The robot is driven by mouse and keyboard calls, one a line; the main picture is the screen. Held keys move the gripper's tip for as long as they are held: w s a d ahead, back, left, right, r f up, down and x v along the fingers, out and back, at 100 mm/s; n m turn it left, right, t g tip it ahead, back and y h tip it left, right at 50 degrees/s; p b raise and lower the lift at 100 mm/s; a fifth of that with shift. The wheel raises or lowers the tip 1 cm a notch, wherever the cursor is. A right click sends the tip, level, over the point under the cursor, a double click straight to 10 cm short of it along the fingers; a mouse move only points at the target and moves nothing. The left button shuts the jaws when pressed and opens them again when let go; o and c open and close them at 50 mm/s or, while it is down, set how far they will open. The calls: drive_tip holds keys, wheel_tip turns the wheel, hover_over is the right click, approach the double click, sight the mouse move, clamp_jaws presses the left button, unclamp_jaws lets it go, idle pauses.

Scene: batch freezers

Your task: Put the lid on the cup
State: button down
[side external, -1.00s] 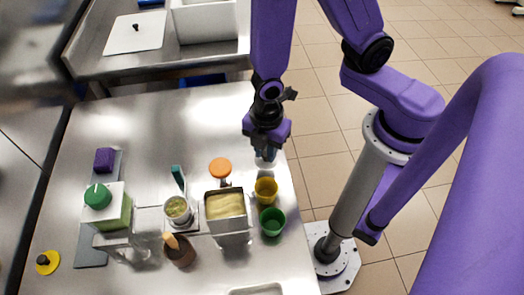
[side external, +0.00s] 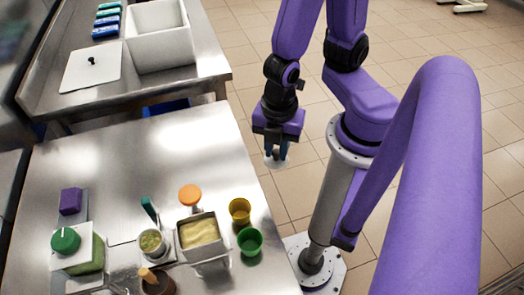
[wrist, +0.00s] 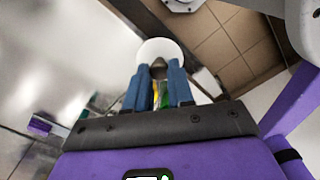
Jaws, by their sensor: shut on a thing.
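My gripper (side external: 276,155) is shut on the dark knob of a round white lid (side external: 276,162) and holds it in the air. In the side external view it appears beyond the table's right edge, against the floor. In the wrist view the white lid (wrist: 160,48) lies past the blue fingertips (wrist: 158,70), with its dark knob between them. A yellow cup (side external: 240,209) and a green cup (side external: 250,242) stand open near the table's right edge, left of and below my gripper in the picture. Between the fingers, the wrist view shows only slivers of yellow and green.
A metal tub of pale yellow stuff (side external: 199,231), an orange-topped item (side external: 190,195), a small container (side external: 153,243) and a green-lidded box (side external: 65,241) stand left of the cups. The steel table (side external: 150,150) is clear at the back. A white bin (side external: 160,50) stands on another counter behind.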

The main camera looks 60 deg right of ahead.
drive_tip(key=shift+s+d+r, duration=0.3)
drive_tip(key=shift+s+d, duration=0.05)
drive_tip(key=shift+s, duration=0.2)
drive_tip(key=shift+s+d+r, duration=0.3)
drive_tip(key=shift+s+d, duration=0.05)
drive_tip(key=shift+s, duration=0.2)
wheel_tip(320, 180, up, 12)
drive_tip(key=w+a+n, duration=0.2)
drive_tip(key=w+a, duration=0.7)
drive_tip(key=a, duration=0.6)
drive_tip(key=w+a+n, duration=0.3)
drive_tip(key=w+a, duration=0.6)
drive_tip(key=a, duration=0.5)
drive_tip(key=shift+w+a+f, duration=0.1)
drive_tip(key=shift+w+f, duration=0.05)
drive_tip(key=shift+f, duration=8.65)
drive_tip(key=shift+f, duration=0.2)
drive_tip(key=shift+c, duration=2.1)
unclamp_jaws()
